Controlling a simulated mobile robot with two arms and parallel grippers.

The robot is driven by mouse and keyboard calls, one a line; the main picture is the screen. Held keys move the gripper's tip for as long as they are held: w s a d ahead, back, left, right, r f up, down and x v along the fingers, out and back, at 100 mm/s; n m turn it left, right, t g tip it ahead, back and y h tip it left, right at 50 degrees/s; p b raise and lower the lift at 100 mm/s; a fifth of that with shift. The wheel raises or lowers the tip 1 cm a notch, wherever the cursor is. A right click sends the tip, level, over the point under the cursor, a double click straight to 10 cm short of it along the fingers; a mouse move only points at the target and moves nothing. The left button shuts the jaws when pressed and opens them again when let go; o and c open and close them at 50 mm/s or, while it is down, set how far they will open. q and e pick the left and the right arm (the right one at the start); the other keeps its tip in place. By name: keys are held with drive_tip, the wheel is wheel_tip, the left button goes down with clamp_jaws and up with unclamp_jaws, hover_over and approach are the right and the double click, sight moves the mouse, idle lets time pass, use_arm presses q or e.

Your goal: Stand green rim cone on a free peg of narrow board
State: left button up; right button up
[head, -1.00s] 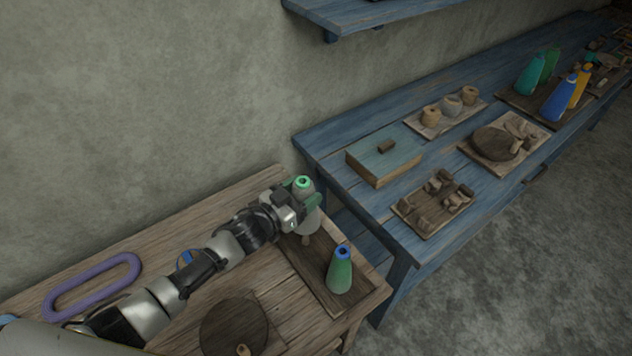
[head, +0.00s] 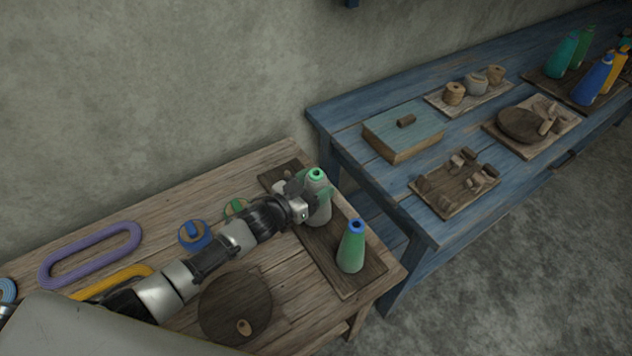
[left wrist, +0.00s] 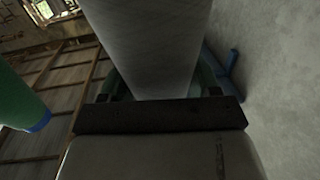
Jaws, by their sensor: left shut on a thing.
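The green rim cone (head: 319,207) is grey with a green top ring. My left gripper (head: 312,201) is shut around it and holds it upright over the middle of the narrow board (head: 345,279). Whether its base touches the board or sits on a peg, I cannot tell; the spot beneath is hidden. In the left wrist view the grey cone body (left wrist: 150,45) fills the space between the fingers. A green cone with a blue rim (head: 351,250) stands at the board's near end. A short peg (head: 279,187) seems to show at the far end. My right gripper is out of view.
The brown table also holds a purple loop (head: 90,254), a yellow loop (head: 135,272), a blue spool (head: 194,235) and a round dark disc (head: 235,303). The blue table (head: 340,110) at right carries a box (head: 404,130) and several boards with small things.

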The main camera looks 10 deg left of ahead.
use_arm(q)
drive_tip(key=shift+f, duration=0.35)
drive_tip(key=o, duration=1.4)
drive_tip(key=shift+o, duration=0.2)
drive_tip(key=shift+s+a, duration=0.1)
drive_tip(key=b+v, duration=0.1)
drive_tip(key=v, duration=0.9)
drive_tip(key=shift+s+a, duration=0.15)
drive_tip(key=shift+s, duration=0.05)
